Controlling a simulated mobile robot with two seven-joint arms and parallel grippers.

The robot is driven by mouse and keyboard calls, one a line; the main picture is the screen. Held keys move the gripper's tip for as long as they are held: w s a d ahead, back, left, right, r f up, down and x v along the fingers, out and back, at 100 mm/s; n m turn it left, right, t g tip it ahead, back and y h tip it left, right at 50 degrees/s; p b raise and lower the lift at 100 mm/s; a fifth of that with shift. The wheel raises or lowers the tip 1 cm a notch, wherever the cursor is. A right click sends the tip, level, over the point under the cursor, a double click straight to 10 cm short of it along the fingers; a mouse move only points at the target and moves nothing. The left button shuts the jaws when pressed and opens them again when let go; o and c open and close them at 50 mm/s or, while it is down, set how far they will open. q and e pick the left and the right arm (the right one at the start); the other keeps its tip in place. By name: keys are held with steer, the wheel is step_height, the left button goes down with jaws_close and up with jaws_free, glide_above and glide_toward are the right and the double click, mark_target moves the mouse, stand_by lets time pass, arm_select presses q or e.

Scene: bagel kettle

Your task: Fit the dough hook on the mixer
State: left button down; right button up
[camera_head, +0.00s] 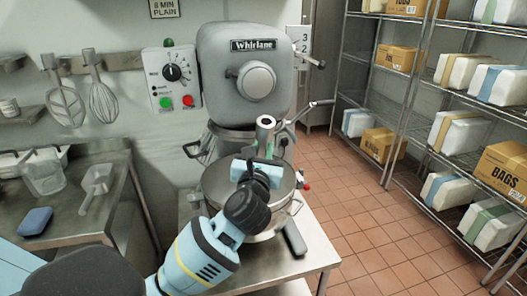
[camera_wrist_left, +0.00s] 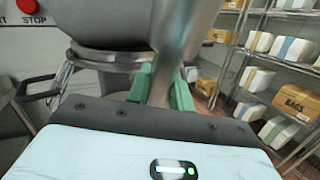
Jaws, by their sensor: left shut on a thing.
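The grey mixer (camera_head: 220,75), labelled Whirlane, stands against the wall. Its steel bowl (camera_head: 213,181) is below the head, partly hidden by my left arm. My left gripper (camera_head: 265,150) is over the bowl. It is shut on the dough hook (camera_head: 266,124), whose round, hollow upper end points up in front of the mixer's lower head. In the left wrist view the gripper's green fingers (camera_wrist_left: 162,88) clasp the hook's blurred silver shaft (camera_wrist_left: 178,45). The hook's lower part is hidden. I cannot tell the gap between the hook and the mixer. My right gripper is not in view.
A control box (camera_head: 172,78) with a dial and buttons is on the wall. A dark object (camera_head: 294,238) lies on the mixer's table (camera_head: 318,255). Wire shelves (camera_head: 400,115) stand right, with open tiled floor between.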

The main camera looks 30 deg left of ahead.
arm_select(q)
steer(key=shift+r, duration=0.15)
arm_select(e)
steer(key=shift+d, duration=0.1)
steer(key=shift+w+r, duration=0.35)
arm_select(q)
steer(key=shift+w+a+f, duration=0.25)
steer(key=shift+f, duration=0.3)
steer(key=shift+w+a+f, duration=0.2)
steer(key=shift+a+f, duration=0.05)
steer(key=shift+f, duration=0.25)
steer(key=shift+w+a+f+b, duration=0.3)
steer(key=shift+w+a+f, duration=0.1)
steer(key=shift+f, duration=0.25)
steer(key=shift+w+a+f+b, duration=0.25)
steer(key=shift+a+f, duration=0.1)
steer(key=shift+f, duration=0.25)
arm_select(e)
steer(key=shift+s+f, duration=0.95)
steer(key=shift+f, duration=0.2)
